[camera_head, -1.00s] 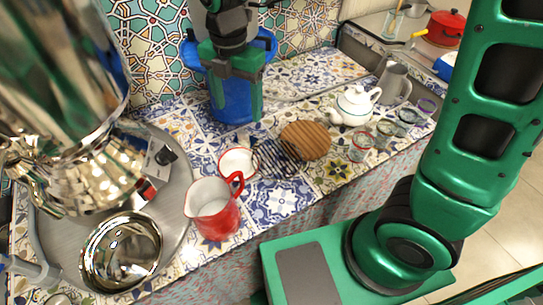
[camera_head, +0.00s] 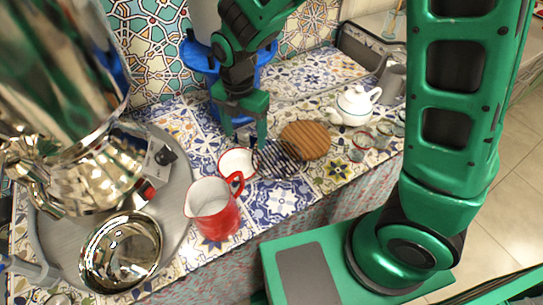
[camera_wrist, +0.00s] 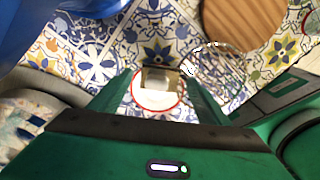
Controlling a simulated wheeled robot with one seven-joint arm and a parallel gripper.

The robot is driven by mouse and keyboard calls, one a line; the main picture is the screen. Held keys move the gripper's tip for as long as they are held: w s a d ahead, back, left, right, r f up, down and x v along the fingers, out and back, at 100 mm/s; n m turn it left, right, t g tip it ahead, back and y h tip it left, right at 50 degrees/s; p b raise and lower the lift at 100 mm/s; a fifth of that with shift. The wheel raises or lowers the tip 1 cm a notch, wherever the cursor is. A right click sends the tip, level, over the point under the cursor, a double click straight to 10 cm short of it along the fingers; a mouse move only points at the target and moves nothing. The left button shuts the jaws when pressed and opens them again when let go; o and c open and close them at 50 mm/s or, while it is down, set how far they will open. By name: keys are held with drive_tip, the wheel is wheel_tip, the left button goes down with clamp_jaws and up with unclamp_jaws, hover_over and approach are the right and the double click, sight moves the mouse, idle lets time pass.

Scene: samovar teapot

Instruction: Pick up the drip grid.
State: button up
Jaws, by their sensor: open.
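The drip grid (camera_head: 277,161) is a round, dark wire grid lying on the tiled counter, between a white red-rimmed dish and a round wooden board. In the wrist view the drip grid (camera_wrist: 222,75) shows as thin wires right of my fingers. My gripper (camera_head: 245,138) points down, open and empty, above the counter just behind the dish and grid. In the wrist view my gripper (camera_wrist: 160,85) has its two fingers spread on either side of the dish (camera_wrist: 143,97). The grid is outside the fingers, and its height gap to them is hard to tell.
The wooden board (camera_head: 306,140) adjoins the grid. A red pitcher (camera_head: 214,212) stands in front of the dish (camera_head: 232,158). A blue container (camera_head: 268,52) is behind my gripper; a shiny samovar (camera_head: 65,80) is left.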

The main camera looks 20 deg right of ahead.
drive_tip(key=shift+c, duration=0.3)
drive_tip(key=c, duration=1.5)
